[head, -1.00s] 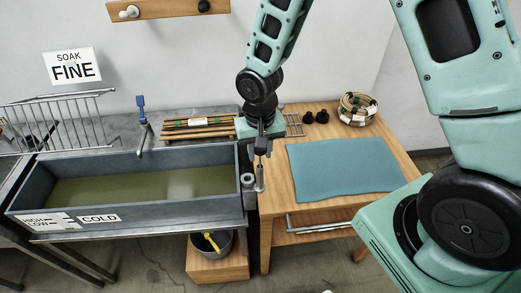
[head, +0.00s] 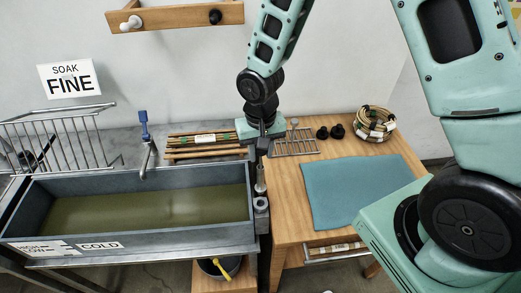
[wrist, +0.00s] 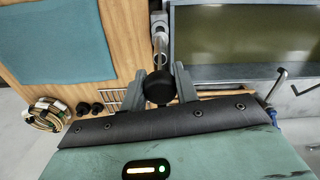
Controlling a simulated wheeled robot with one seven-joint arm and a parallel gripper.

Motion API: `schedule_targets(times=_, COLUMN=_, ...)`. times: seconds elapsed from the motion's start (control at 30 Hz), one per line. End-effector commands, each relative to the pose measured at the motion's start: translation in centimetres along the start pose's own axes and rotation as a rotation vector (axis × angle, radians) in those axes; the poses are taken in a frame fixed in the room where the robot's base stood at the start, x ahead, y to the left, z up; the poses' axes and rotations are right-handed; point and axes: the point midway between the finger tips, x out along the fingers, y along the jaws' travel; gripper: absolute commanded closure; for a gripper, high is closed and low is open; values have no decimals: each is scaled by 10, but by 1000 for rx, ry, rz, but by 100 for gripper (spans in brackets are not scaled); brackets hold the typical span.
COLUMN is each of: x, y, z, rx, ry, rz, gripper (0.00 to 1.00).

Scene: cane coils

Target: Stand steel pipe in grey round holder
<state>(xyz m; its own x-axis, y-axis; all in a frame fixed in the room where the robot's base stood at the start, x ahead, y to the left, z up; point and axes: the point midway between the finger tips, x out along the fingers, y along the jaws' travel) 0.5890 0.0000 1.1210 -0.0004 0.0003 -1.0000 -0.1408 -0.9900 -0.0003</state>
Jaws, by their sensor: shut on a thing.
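My gripper (head: 262,145) is shut on the steel pipe (head: 260,178) at the left edge of the wooden table and points down. The pipe hangs upright below the fingers. The grey round holder (head: 261,205) stands just below the pipe's lower end, at the right end of the trough. The two nearly line up in the head view; I cannot tell whether the tip is above the rim or touching it. In the wrist view the pipe (wrist: 160,45) runs from between the fingers toward the holder (wrist: 158,20). A dark round part hides the grip.
The trough (head: 130,205) of greenish water lies left. A blue mat (head: 355,188) covers much of the table (head: 285,215). A wire rack (head: 295,143), two black knobs (head: 330,132) and a cane coil (head: 375,123) are behind it. Cane sticks (head: 205,145) lie behind the trough.

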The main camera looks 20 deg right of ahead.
Motion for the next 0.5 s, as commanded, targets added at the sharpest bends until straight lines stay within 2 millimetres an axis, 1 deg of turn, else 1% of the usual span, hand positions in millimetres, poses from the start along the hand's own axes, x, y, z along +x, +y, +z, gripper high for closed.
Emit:
schedule_targets(times=0.27, x=22, y=0, z=0, rx=2, ry=0, rz=1, gripper=93)
schedule_targets(times=0.5, x=45, y=0, z=0, rx=1, ry=0, rz=1, gripper=93)
